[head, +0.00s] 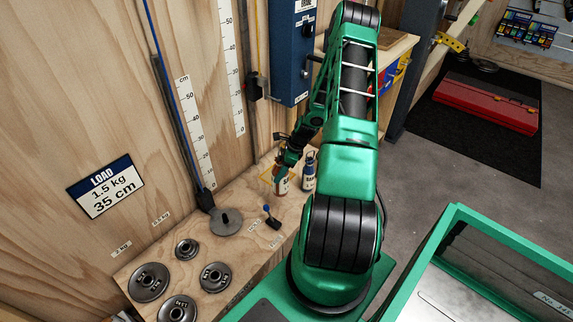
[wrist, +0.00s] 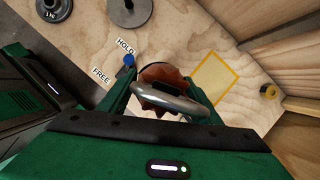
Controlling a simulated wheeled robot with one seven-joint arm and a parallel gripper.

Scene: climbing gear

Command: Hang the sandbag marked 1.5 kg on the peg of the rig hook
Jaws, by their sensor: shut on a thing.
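My gripper (head: 287,158) is shut on the metal loop of a brown-orange sandbag (head: 281,183), low over the plywood bench. The wrist view shows the sandbag's gathered brown top (wrist: 163,78) below the loop, between the fingers of my gripper (wrist: 165,100). The sandbag's weight marking is too small to read. I cannot tell whether its base touches the bench. A grey disc with a short upright post (head: 226,222) stands at the foot of the rail, left of the gripper and apart from the sandbag; it also shows in the wrist view (wrist: 128,12). I cannot clearly identify the hook's peg.
A blue-knobbed HOLD/FREE lever (head: 268,210) lies between sandbag and disc. Several round weights (head: 150,282) sit at the front left. A yellow outlined square (wrist: 213,80) marks bare bench. A LOAD sign (head: 105,187) reads 1.5 kg, 35 cm.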

